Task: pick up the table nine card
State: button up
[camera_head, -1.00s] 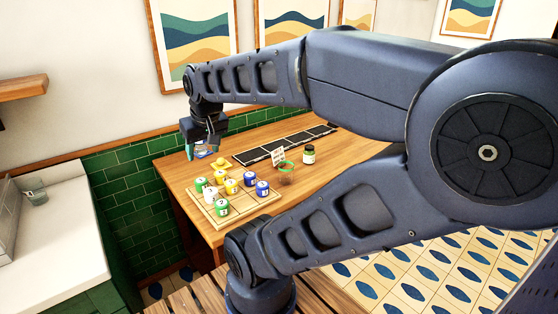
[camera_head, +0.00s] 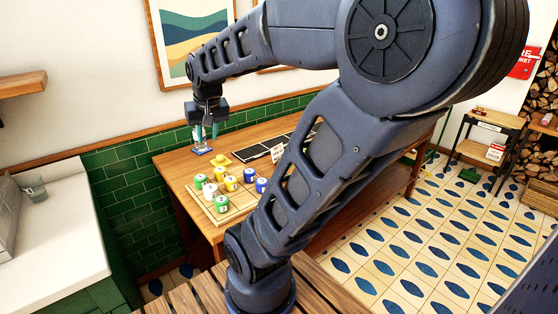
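My gripper (camera_head: 206,140) points down at the far left of the wooden table, its teal fingers apart. A small blue item (camera_head: 202,151) lies on the table right under the fingers. Something pale shows by the left finger, too small to identify. A small white card with dark marks (camera_head: 278,153) stands mid-table, partly hidden behind my arm. I cannot read a nine on either one.
A yellow item (camera_head: 221,160) sits just right of the gripper. A wooden board (camera_head: 238,212) holds several green, yellow, white and blue numbered pieces. A dark segmented strip (camera_head: 262,151) lies along the back. My arm hides the table's middle.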

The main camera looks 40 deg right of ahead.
jog(key=w+d+f+m+g, duration=0.15)
jog(key=w+d+m, duration=0.25)
jog(key=w+d, duration=0.5)
jog(key=m+g+h, duration=0.4)
jog(key=m+h, duration=0.1)
jog(key=m, duration=0.4)
send_near(278, 150)
jog(key=shift+y, duration=0.3)
jog(key=shift+x, duration=5.35)
grip_shut()
